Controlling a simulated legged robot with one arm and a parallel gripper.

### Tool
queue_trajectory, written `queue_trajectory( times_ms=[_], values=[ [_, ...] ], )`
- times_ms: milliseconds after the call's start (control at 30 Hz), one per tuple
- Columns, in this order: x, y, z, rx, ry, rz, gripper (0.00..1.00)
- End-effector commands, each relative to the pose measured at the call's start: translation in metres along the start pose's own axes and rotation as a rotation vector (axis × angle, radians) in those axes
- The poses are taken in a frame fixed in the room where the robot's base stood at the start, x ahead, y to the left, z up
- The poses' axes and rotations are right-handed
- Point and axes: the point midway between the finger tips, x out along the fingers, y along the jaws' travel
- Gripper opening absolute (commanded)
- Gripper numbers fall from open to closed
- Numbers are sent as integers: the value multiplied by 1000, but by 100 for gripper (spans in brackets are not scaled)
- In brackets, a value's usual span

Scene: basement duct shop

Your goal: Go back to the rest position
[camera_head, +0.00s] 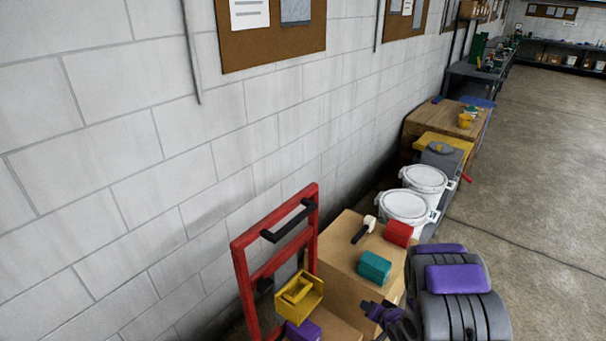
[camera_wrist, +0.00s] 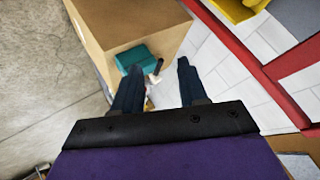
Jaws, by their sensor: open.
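My gripper (camera_wrist: 158,67) is open in the wrist view, with its two dark fingers apart and nothing held between them. In the head view my purple and grey arm is at the lower right, beside the cardboard box (camera_head: 338,256). My gripper is only partly visible there. On the box top lie a teal block (camera_head: 374,267), a red block (camera_head: 398,232) and a small mallet with a pale head (camera_head: 369,221). The teal block also shows in the wrist view (camera_wrist: 134,58), beyond the left finger.
A red hand truck (camera_head: 241,275) stands by the wall, with a yellow bin (camera_head: 299,294) and a purple item (camera_head: 303,329) near it. White buckets (camera_head: 404,207) and a wooden table (camera_head: 437,120) are farther along. Concrete floor (camera_head: 550,190) is open at the right.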

Motion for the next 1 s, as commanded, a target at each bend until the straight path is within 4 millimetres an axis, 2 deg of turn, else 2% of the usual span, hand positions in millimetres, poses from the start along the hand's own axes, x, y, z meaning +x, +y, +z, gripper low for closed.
queue_trajectory(
  times_ms=[33,200,500,733,1000],
  values=[
    [-7,0,-11,-27,2,32,43],
    [-32,4,-33,-98,-20,150,43],
    [-87,3,-64,-186,-69,333,43],
    [-136,-6,-75,-222,-124,450,43],
    [-197,-22,-72,-242,-214,551,43]
  ],
)
